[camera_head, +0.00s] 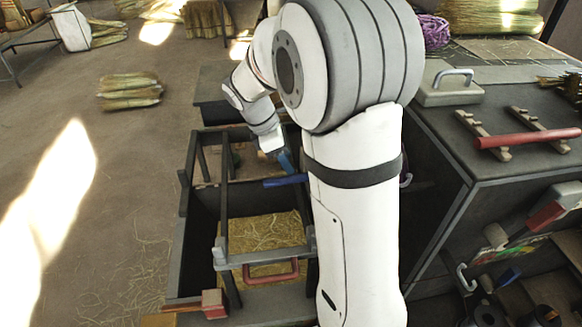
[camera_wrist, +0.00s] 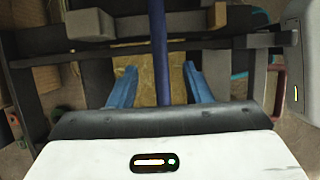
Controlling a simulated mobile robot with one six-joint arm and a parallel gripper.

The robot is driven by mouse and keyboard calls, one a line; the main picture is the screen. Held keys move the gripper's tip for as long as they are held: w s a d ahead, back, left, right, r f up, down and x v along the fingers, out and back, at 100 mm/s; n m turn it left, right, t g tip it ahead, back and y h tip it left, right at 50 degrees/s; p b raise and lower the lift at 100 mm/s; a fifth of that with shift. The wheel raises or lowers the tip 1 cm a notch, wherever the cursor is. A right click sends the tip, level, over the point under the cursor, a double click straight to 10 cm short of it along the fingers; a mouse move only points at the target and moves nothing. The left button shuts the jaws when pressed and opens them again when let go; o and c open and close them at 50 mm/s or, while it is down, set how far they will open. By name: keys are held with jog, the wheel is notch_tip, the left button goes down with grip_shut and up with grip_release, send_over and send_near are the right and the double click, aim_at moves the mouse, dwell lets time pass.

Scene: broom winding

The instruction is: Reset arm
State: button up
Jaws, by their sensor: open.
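My gripper (camera_head: 285,161) hangs over the dark frame in the head view, partly hidden by my own arm. In the wrist view its two blue fingers (camera_wrist: 160,70) stand apart, with nothing clamped between them. A dark blue bar (camera_wrist: 158,35) runs lengthwise through the gap between the fingers; I cannot tell how far below them it lies. A blue bar (camera_head: 285,180) also shows just below my gripper in the head view.
The dark frame (camera_head: 222,247) surrounds a straw-covered bed (camera_head: 262,232), with a red handle (camera_head: 270,272) at its front. A dark workbench (camera_head: 440,150) stands right, bearing a red-handled tool (camera_head: 527,138). Straw bundles (camera_head: 130,92) lie on open floor at left.

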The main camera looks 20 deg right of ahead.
jog(key=v, duration=0.2)
jog(key=shift+a+r, duration=0.15)
jog(key=shift+r, duration=0.2)
jog(key=shift+s+r, duration=0.15)
jog(key=s+a+r+m+t+y, duration=0.1)
jog(key=s+m+t+y, duration=0.1)
jog(key=s+m, duration=0.5)
jog(key=s+a+r+m+t+y, duration=0.1)
jog(key=s+a+m+y, duration=0.1)
jog(key=s+m, duration=0.5)
jog(key=s, duration=0.4)
jog(key=shift+s+a+m+t, duration=0.25)
jog(key=shift+s+m+t, duration=0.05)
jog(key=shift+t, duration=0.1)
jog(key=shift+s+a+f+m, duration=0.2)
jog(key=shift+s+f+m, duration=0.1)
jog(key=shift+s+m, duration=0.3)
jog(key=shift+c, duration=0.2)
